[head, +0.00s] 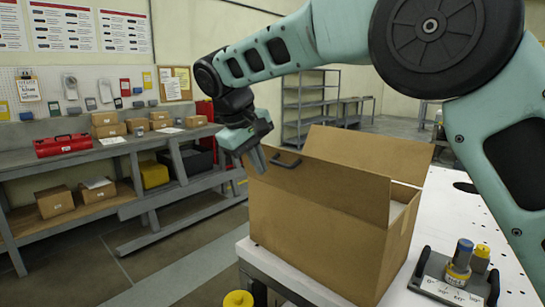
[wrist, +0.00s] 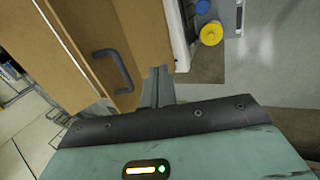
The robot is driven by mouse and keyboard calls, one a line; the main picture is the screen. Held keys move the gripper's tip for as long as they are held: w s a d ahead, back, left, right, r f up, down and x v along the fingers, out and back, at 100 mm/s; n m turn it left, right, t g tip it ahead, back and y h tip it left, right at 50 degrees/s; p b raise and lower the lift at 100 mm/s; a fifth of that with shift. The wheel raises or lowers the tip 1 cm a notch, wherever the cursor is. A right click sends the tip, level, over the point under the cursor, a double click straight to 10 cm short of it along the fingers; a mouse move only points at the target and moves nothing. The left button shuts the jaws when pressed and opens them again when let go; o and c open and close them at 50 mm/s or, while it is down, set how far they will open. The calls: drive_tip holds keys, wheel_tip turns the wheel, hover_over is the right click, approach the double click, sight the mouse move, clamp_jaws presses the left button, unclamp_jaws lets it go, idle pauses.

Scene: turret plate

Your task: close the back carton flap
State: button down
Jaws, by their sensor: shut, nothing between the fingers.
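The open cardboard carton (head: 315,245) stands on the white table. Its back flap (head: 375,155) stands up at the far side, partly hidden by a nearer raised panel (head: 330,188). A dark handle (head: 287,162) shows at the carton's upper left; I cannot tell which panel bears it. It also shows in the wrist view (wrist: 117,70) on a brown cardboard face. My gripper (head: 257,160) is shut and empty at the carton's upper left corner, left of the handle. In the wrist view its fingertips (wrist: 159,74) are close to the handle, with a visible gap.
A turret plate (head: 452,283) with blue and yellow knobs lies right of the carton. The white table top (head: 460,215) is otherwise mostly clear there. A yellow-topped object (head: 238,299) stands at the front left. A workbench with a red toolbox (head: 63,145) is farther left.

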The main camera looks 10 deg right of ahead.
sight(273, 158)
drive_tip(key=shift+w+d+f+p, duration=0.1)
drive_tip(key=shift+w+d+p, duration=0.45)
drive_tip(key=shift+d, duration=0.35)
drive_tip(key=shift+w+d+f+p, duration=0.1)
drive_tip(key=shift+w+d+p, duration=0.25)
drive_tip(key=shift+w+d, duration=0.4)
drive_tip(key=shift+s+d, duration=0.1)
drive_tip(key=shift+d, duration=0.05)
drive_tip(key=shift+r, duration=0.1)
